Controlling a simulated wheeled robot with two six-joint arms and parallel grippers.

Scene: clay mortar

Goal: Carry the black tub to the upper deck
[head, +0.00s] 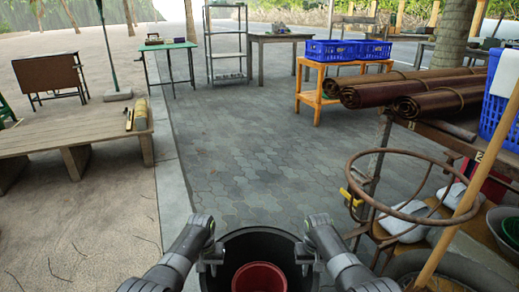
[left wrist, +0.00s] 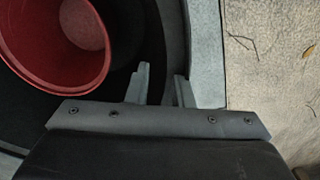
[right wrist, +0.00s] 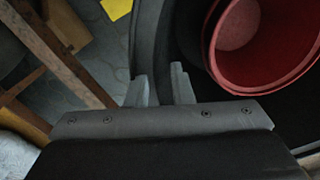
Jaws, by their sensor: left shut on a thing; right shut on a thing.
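The black tub (head: 258,236) is at the bottom middle of the head view, close in front of me. A red pot (head: 260,278) sits inside it; the tub's lower part is out of frame. My left gripper (head: 210,262) is shut on the tub's left rim, and my right gripper (head: 304,262) is shut on its right rim. In the left wrist view the fingers (left wrist: 160,88) straddle the tub wall, as do those in the right wrist view (right wrist: 160,88). A low wooden deck (head: 85,138) stands at the left; I cannot tell whether it is the upper deck.
Grey paving ahead is clear, with a pale curb (head: 170,170) and sand to the left. At the right are a rusty metal ring (head: 400,153), rolled mats (head: 420,90) and a wooden pole (head: 480,175). An orange table (head: 308,98) holds blue crates (head: 335,50).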

